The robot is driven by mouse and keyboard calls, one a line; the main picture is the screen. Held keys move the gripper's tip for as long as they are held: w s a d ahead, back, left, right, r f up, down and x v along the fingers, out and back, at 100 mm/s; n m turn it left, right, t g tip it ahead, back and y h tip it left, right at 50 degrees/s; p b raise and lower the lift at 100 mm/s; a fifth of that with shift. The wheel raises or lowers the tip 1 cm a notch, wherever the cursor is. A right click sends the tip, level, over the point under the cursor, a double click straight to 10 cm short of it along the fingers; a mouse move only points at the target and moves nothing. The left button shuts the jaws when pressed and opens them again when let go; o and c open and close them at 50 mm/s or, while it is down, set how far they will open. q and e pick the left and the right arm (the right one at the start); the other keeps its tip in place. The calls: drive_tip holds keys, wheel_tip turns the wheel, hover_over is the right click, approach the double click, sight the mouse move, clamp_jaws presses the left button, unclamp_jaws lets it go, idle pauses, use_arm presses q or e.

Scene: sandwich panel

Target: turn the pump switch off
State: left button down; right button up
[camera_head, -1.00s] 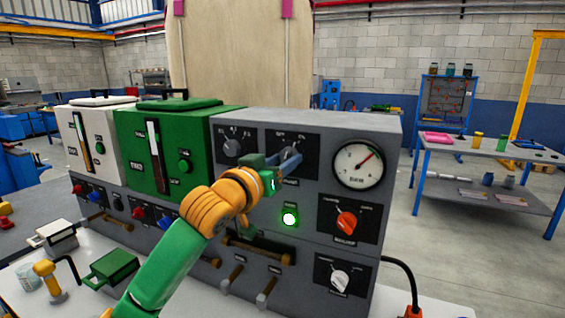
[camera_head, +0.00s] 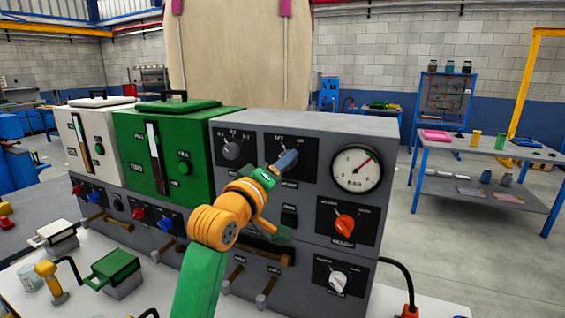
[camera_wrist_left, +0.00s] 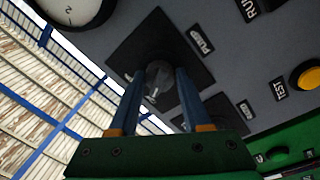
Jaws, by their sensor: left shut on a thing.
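The pump switch is a round grey knob (camera_wrist_left: 158,80) on a black plate marked PUMP in the left wrist view. In the head view its black plate (camera_head: 306,168) is on the upper middle of the grey panel, with the knob hidden by my left gripper (camera_head: 287,161). The left gripper's blue fingers (camera_wrist_left: 158,85) lie on either side of the knob and are shut on it. The lamp (camera_head: 289,215) below the plate is dark. My right gripper is not in view.
A pressure gauge (camera_head: 357,168) is right of the switch, with an orange selector knob (camera_head: 344,226) below it. Another selector (camera_head: 232,150) is to the left. Brown handles and small levers line the lower panel. The green box (camera_head: 185,125) stands at left.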

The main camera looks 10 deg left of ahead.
use_arm(q)
drive_tip(key=shift+r+n, duration=0.1)
drive_tip(key=shift+n, duration=0.4)
drive_tip(key=shift+c, duration=1.8)
unclamp_jaws()
drive_tip(key=b+v, duration=0.2)
drive_tip(key=v, duration=0.5)
drive_tip(key=shift+b, duration=0.35)
